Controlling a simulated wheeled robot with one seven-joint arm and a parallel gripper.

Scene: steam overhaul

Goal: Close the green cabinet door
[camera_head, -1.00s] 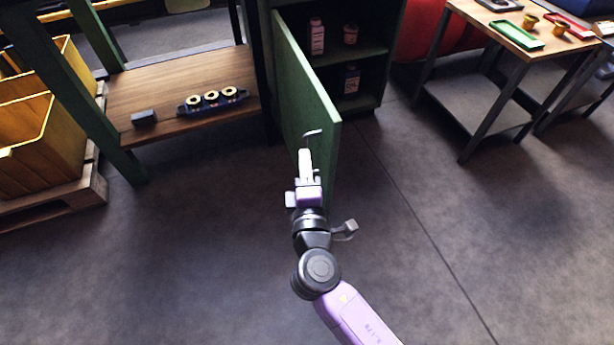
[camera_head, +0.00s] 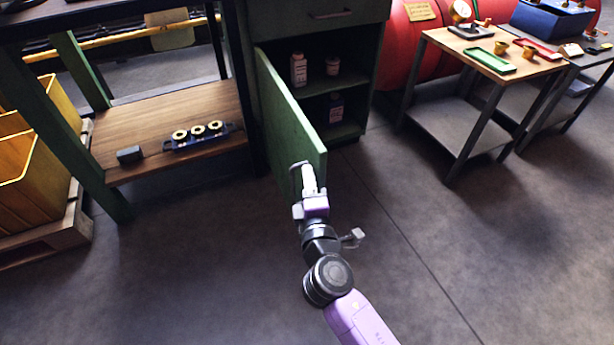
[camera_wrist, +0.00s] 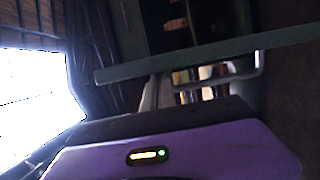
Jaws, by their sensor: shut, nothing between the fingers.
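The green cabinet (camera_head: 318,32) stands at the back, below its drawer front. Its green door (camera_head: 290,125) stands wide open, swung out toward me, with its hinge side at the left of the opening. My gripper (camera_head: 308,170) is shut and empty at the door's outer face, close to its free edge and its metal handle. Whether it touches the door I cannot tell. In the wrist view the door (camera_wrist: 200,57) crosses as a thin slab, with the pale handle (camera_wrist: 262,65) in front of it and the fingers (camera_wrist: 155,92) beside the handle.
Bottles (camera_head: 298,70) and a jar (camera_head: 333,66) stand on the cabinet's shelves. A workbench with a wooden lower shelf (camera_head: 130,125) is at left, near yellow bins (camera_head: 30,190). A small table (camera_head: 455,105) stands at right. The floor (camera_head: 420,240) between is clear.

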